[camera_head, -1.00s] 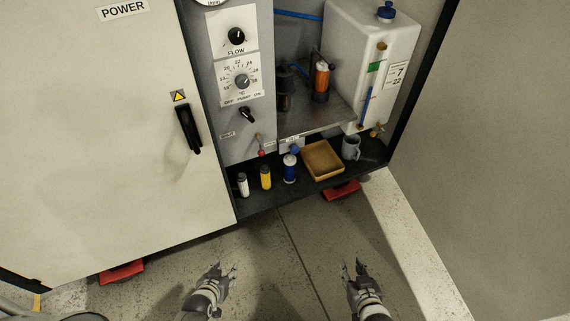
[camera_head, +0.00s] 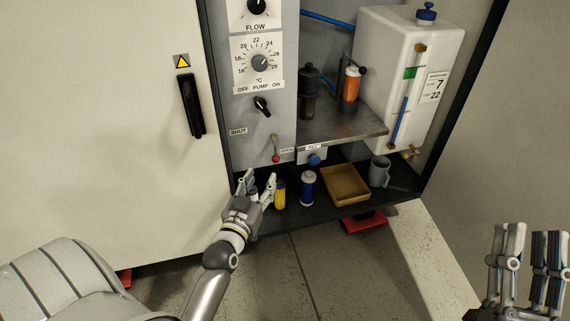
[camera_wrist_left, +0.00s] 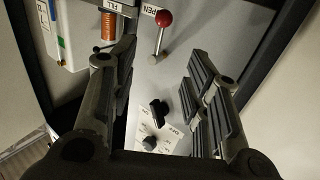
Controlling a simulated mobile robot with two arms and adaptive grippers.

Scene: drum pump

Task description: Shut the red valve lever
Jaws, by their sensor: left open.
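The valve lever is a thin rod with a red ball end (camera_head: 276,158). It hangs down on the grey panel, ball end close to the OPEN label (camera_head: 287,150); the SHUT label (camera_head: 238,131) is up to its left. In the left wrist view the red ball (camera_wrist_left: 164,18) and rod show between and beyond the fingers. My left gripper (camera_head: 258,180) is open and empty, just below and left of the ball, apart from it. It also shows in the left wrist view (camera_wrist_left: 160,85). My right gripper (camera_head: 530,236) is open and empty at the lower right.
On the dark cabinet floor are a yellow bottle (camera_head: 280,194), a blue-and-white bottle (camera_head: 308,187), a tan tray (camera_head: 345,185) and a grey mug (camera_head: 379,172). A metal shelf (camera_head: 340,125) juts out right of the lever. The cabinet door (camera_head: 100,130) stands at left.

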